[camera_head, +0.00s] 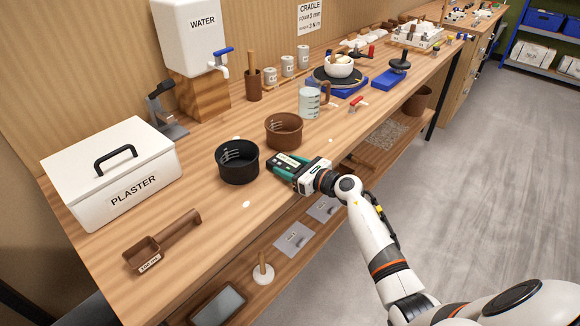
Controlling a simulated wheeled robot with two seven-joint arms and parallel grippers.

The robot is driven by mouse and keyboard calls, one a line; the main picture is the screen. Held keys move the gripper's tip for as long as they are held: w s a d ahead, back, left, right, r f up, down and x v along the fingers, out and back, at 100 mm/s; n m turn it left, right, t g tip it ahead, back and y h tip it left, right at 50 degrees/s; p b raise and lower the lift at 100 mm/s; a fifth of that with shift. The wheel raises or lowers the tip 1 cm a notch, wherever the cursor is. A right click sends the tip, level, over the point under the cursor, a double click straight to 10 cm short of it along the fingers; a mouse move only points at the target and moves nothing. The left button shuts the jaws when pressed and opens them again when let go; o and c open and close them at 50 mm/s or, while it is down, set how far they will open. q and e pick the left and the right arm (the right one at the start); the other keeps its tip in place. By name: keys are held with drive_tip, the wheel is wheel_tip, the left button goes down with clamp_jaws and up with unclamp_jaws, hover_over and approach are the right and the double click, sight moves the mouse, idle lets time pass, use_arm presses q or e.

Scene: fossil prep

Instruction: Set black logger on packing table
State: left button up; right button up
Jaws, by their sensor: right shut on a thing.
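My right gripper (292,172) reaches in from the right, low over the near edge of the wooden bench. It is shut on a small dark box with light markings, which looks like the black logger (286,160). The gripper's teal fingers and white body hide part of the box. I cannot tell whether the box touches the bench top. My left gripper is not in view. No table is marked as the packing table; another wooden counter (462,30) with items stands at the far right.
On the bench (205,255) are a black pot (238,162), a brown pot (284,131), a clear jug (310,104), a plaster box (115,170), a water tank (190,38) and a brown scoop (160,242). A lower shelf (250,290) holds plates. Open grey floor (480,180) lies right.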

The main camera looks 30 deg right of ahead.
drive_tip(key=shift+f, duration=0.1)
drive_tip(key=o, duration=1.1)
